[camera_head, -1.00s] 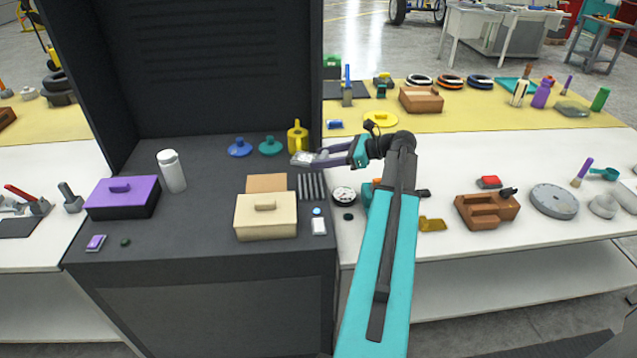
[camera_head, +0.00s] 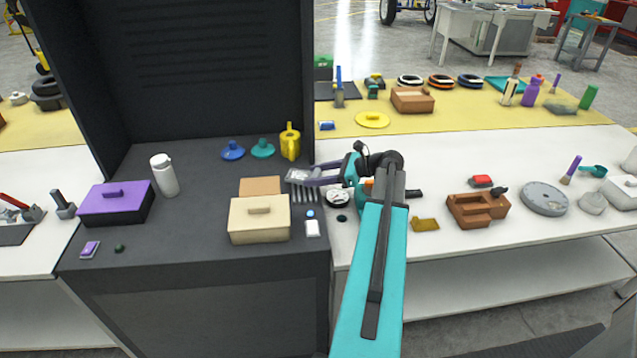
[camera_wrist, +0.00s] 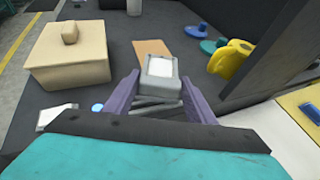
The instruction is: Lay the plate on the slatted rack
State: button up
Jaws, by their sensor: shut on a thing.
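My gripper (camera_head: 308,178) is shut on a small light-grey plate (camera_head: 297,175). In the wrist view, the plate (camera_wrist: 160,68) has a pale centre and sits between the two purple fingers (camera_wrist: 160,92). The grey slatted rack (camera_head: 304,196) is on the dark bench, at its right side. In the wrist view, grey slats of the rack (camera_wrist: 155,104) show just below the plate, partly hidden by it. The plate is over the rack's far end in the head view. I cannot tell whether it touches the slats.
A cream lidded box (camera_head: 259,219) and a flat tan board (camera_head: 260,186) are left of the rack. A white-topped item (camera_head: 312,228) lies in front. The dark wall panel (camera_wrist: 255,60) rises close on the right.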

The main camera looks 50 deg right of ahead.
jog(key=shift+f+p, duration=0.35)
jog(key=shift+f, duration=1.4)
jog(key=o, duration=1.4)
jog(key=shift+f, duration=0.15)
jog(key=shift+r+b+v, duration=0.2)
jog(key=shift+b+v, duration=1.25)
jog(key=shift+v, duration=4.65)
jog(key=shift+w+r, duration=0.1)
jog(key=shift+w, duration=0.05)
